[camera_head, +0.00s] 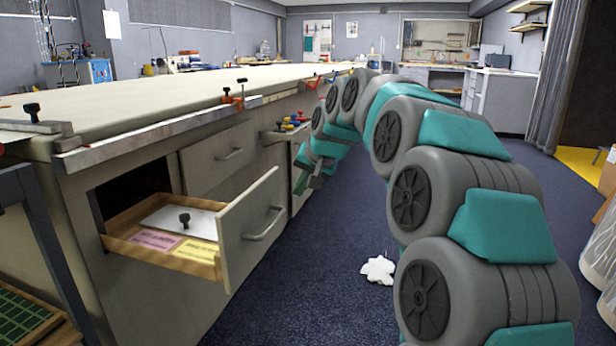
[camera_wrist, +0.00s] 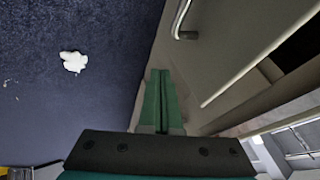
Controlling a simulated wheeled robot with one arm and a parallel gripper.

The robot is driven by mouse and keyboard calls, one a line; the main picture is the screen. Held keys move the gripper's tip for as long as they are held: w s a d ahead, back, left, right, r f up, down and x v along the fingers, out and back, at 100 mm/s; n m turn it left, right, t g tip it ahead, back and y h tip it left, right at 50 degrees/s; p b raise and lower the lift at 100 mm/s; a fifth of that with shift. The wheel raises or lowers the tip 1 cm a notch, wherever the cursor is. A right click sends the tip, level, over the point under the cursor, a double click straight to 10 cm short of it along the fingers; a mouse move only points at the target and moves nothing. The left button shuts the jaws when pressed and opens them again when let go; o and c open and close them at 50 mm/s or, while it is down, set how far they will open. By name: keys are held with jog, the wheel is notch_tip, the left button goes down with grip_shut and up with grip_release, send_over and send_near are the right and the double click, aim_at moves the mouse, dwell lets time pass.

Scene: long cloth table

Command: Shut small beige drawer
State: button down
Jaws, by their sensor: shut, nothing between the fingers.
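A beige drawer (camera_head: 238,246) with a metal bar handle stands pulled out of the bench at the left in the head view. A grey plate with a black knob and pink and yellow labels lie inside it. My gripper (camera_head: 312,180) is beyond and to the right of this drawer, partly hard to make out. In the wrist view my gripper's green fingers (camera_wrist: 160,98) are together and empty, beside a beige front panel (camera_wrist: 222,40) with a metal handle. I cannot tell whether they touch it.
A smaller open drawer or tray (camera_head: 290,130) with coloured items sits farther along the bench (camera_head: 120,270). A white crumpled thing (camera_head: 378,270) lies on the blue floor, also visible in the wrist view (camera_wrist: 73,62). The aisle floor beside the bench is mostly clear.

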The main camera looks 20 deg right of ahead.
aim_at(277, 193)
jog(key=shift+w+a+f, duration=0.1)
jog(key=shift+w+a, duration=0.55)
jog(key=shift+a, duration=0.15)
jog(key=shift+w+a, duration=0.6)
jog(key=shift+a, duration=0.2)
jog(key=shift+a, duration=0.1)
jog(key=shift+w+a, duration=0.2)
jog(key=w+a+p, duration=0.5)
jog(key=w+a, duration=0.3)
jog(key=a, duration=0.3)
jog(key=w+a+p, duration=0.5)
jog(key=w+a, duration=0.3)
jog(key=a, duration=0.4)
jog(key=shift+w+p, duration=0.3)
jog(key=shift+p, duration=0.05)
jog(key=shift+d, duration=0.15)
